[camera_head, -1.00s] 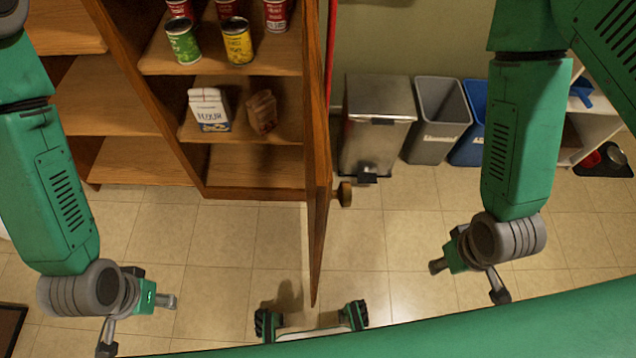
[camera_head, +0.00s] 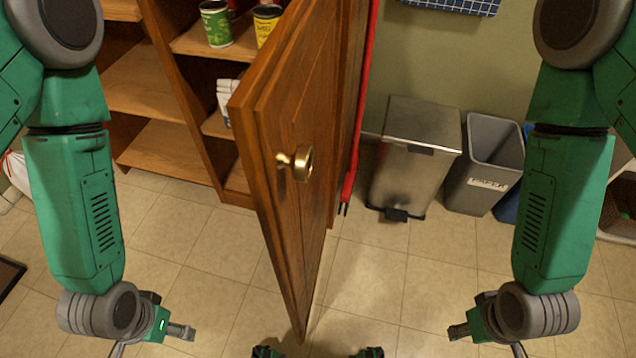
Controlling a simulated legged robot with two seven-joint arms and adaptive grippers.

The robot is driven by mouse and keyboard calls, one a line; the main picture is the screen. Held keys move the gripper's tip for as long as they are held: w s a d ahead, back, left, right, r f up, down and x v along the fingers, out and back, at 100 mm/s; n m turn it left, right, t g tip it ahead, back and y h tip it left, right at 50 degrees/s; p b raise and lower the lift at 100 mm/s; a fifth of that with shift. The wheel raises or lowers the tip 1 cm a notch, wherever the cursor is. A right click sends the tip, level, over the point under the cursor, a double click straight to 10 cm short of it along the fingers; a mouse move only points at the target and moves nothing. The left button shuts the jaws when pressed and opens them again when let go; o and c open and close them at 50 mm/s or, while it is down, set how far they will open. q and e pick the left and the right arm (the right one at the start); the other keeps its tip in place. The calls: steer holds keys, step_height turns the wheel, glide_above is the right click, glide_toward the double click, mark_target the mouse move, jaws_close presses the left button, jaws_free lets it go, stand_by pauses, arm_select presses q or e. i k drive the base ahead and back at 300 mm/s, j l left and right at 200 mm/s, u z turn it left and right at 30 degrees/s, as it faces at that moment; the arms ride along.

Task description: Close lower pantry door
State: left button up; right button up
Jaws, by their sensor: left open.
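The lower pantry door (camera_head: 290,200) is wooden and stands wide open, its free edge towards me in the middle of the view. A round brass knob (camera_head: 302,164) is on its right face. The pantry shelves (camera_head: 150,92) show behind it on the left. My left gripper (camera_head: 152,344) is low at the left, open and empty, apart from the door. My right gripper (camera_head: 487,346) is low at the right, apart from the door; its fingers are partly cut off by the frame's bottom edge.
A steel step bin (camera_head: 415,160), a grey bin (camera_head: 485,160) and a blue bin stand right of the door. A red pole (camera_head: 360,110) leans beside the pantry. Cans (camera_head: 216,26) and a flour bag (camera_head: 226,100) sit on the shelves. Tiled floor (camera_head: 190,230) is free on both sides.

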mark_target(281, 113)
steer(key=k, duration=0.4)
steer(key=k+l+z, duration=0.1)
steer(key=l, duration=0.25)
steer(key=k+l+z, duration=0.1)
steer(key=l, duration=0.25)
steer(key=k+l+z, duration=0.15)
steer(key=k+l, duration=0.1)
steer(key=l, duration=0.1)
